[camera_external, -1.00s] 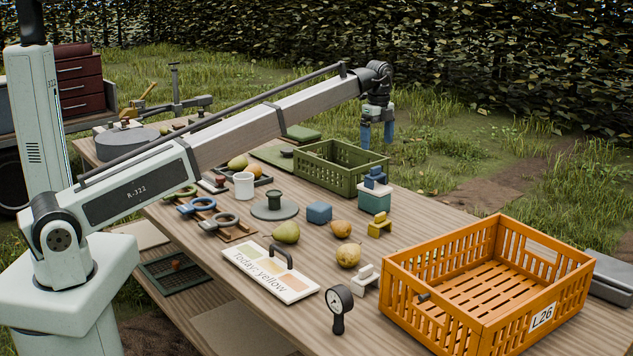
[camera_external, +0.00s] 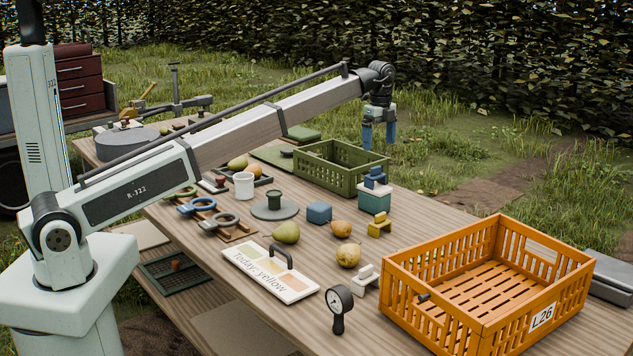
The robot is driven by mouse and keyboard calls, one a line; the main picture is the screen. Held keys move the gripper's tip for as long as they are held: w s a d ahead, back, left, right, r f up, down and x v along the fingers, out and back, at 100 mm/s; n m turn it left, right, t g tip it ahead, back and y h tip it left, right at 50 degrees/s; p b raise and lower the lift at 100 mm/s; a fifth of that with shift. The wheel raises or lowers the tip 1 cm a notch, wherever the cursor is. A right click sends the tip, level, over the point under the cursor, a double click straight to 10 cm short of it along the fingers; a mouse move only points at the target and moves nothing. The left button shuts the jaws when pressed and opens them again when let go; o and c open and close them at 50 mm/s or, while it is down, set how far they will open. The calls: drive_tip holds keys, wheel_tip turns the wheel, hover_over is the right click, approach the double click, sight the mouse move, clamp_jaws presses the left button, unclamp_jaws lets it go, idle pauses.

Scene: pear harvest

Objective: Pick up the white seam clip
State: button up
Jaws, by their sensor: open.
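The white seam clip (camera_external: 367,280) stands on the wooden table, close to the left corner of the orange crate. It has a pale upright body with a loop-like top. My gripper (camera_external: 378,143) has two blue fingers pointing down. It appears beyond the green crate, high in the picture and well away from the white clip. Its fingers are apart, with nothing visible between them. A similar yellow clip (camera_external: 379,225) stands farther back on the table, and a blue one (camera_external: 375,177) sits on a teal block.
The orange crate (camera_external: 438,318) is empty and stands right beside the white clip. The green crate (camera_external: 345,173) stands at the back. A "Today: yellow" board (camera_external: 262,284) lies to the left.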

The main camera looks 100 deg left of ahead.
drive_tip(key=w+d+m, duration=0.2)
drive_tip(key=w+d, duration=0.6)
drive_tip(key=d, duration=0.6)
drive_tip(key=d+f+m, duration=0.2)
drive_tip(key=d+f, duration=0.1)
drive_tip(key=d, duration=1.9)
drive_tip(key=n, duration=0.2)
hover_over(366, 267)
wheel_tip(366, 267, down, 3)
drive_tip(key=f+n, duration=0.1)
drive_tip(key=f, duration=0.4)
drive_tip(key=f+n, duration=0.1)
drive_tip(key=f, duration=0.2)
drive_tip(key=shift+w+a+f+n, duration=0.15)
drive_tip(key=shift+w+f+n, duration=0.15)
drive_tip(key=shift+f, duration=0.05)
drive_tip(key=shift+s+d+f, duration=0.1)
drive_tip(key=shift+s+f, duration=0.05)
drive_tip(key=shift+f, duration=1.2)
drive_tip(key=shift+s+d+f, duration=0.1)
drive_tip(key=shift+s+f, duration=0.05)
drive_tip(key=shift+f, duration=1.15)
drive_tip(key=shift+c, duration=0.3)
